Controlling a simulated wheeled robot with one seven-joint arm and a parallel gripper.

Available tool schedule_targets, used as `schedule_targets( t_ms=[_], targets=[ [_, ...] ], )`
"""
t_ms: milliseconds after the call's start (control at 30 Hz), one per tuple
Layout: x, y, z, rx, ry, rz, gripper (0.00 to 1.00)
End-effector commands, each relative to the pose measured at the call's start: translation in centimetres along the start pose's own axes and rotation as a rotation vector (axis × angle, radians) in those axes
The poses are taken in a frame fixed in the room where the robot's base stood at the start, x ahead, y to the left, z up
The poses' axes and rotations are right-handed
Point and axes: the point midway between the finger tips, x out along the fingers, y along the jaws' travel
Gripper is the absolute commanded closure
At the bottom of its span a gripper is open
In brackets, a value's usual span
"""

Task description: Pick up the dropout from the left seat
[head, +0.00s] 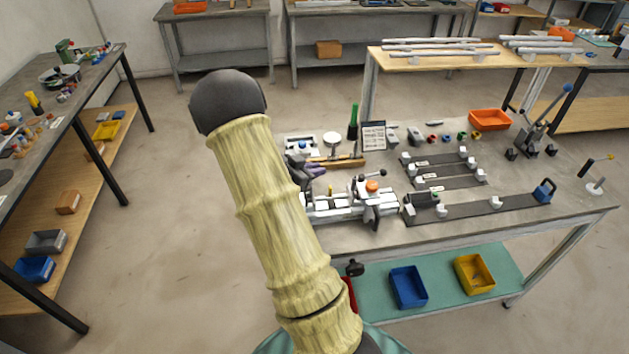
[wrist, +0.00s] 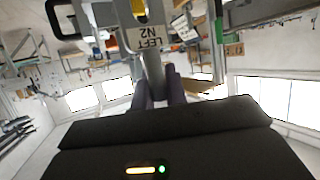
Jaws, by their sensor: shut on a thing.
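My gripper (head: 308,171) is at the left end of the white frame jig (head: 340,210) on the bench, partly hidden by my arm in the head view. In the wrist view the dark fingers of my gripper (wrist: 158,90) are shut on a narrow grey piece, the dropout (wrist: 153,72). The dropout cannot be made out in the head view. I cannot tell whether it still touches the left seat.
A sign (head: 373,135) and a green upright (head: 353,122) stand behind the jig. Dark strips with white blocks (head: 470,207) and an orange bin (head: 490,120) lie to the right. Blue (head: 408,287) and yellow (head: 474,273) bins are on the shelf below.

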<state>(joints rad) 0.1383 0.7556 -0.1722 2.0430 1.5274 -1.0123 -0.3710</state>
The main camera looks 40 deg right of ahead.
Motion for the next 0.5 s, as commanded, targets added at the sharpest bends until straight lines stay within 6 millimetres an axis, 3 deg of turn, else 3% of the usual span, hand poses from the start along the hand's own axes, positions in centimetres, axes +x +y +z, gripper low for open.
schedule_targets(
  t_ms=[300, 500],
  targets=[
    [-3.3, 0.0, -7.9, 0.007, 0.0, -0.003, 1.0],
    [-4.6, 0.0, -11.1, 0.003, 0.0, -0.001, 1.0]
  ],
)
